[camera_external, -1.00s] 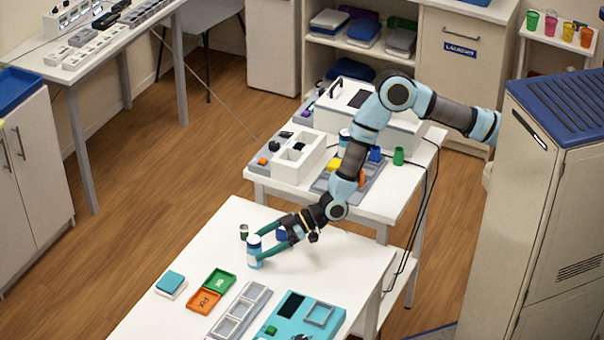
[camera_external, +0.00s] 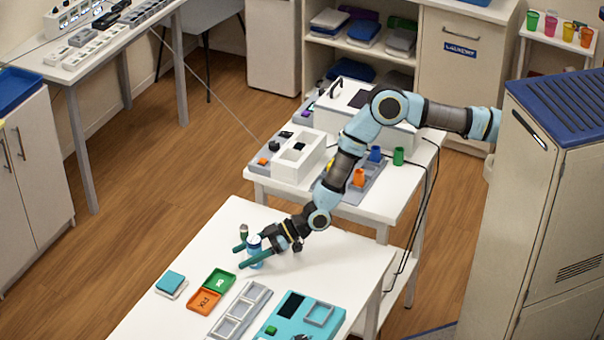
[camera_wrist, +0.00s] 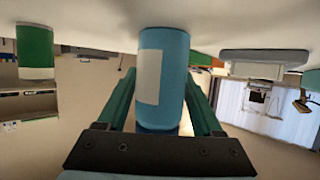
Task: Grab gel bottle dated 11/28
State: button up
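A blue bottle (camera_external: 255,257) with a pale label stands on the near white table. In the wrist view this bottle (camera_wrist: 177,75) fills the middle, and no date is readable on its label. My gripper (camera_external: 246,255) is low over the table with its green fingers on either side of the bottle. The fingers look apart and open; I cannot see clear contact. A small green container (camera_external: 243,231) stands just behind the bottle. A green cylinder with a pale label (camera_wrist: 36,55) shows at the left of the wrist view.
The near table (camera_external: 330,270) is clear to the right of the bottle. Toward the front lie a green tray (camera_external: 219,280), an orange tray (camera_external: 203,301), a grey divided tray (camera_external: 240,311) and a teal device (camera_external: 304,318). A second table with boxes (camera_external: 298,160) stands behind.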

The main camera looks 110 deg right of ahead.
grip_shut()
dwell(0.3)
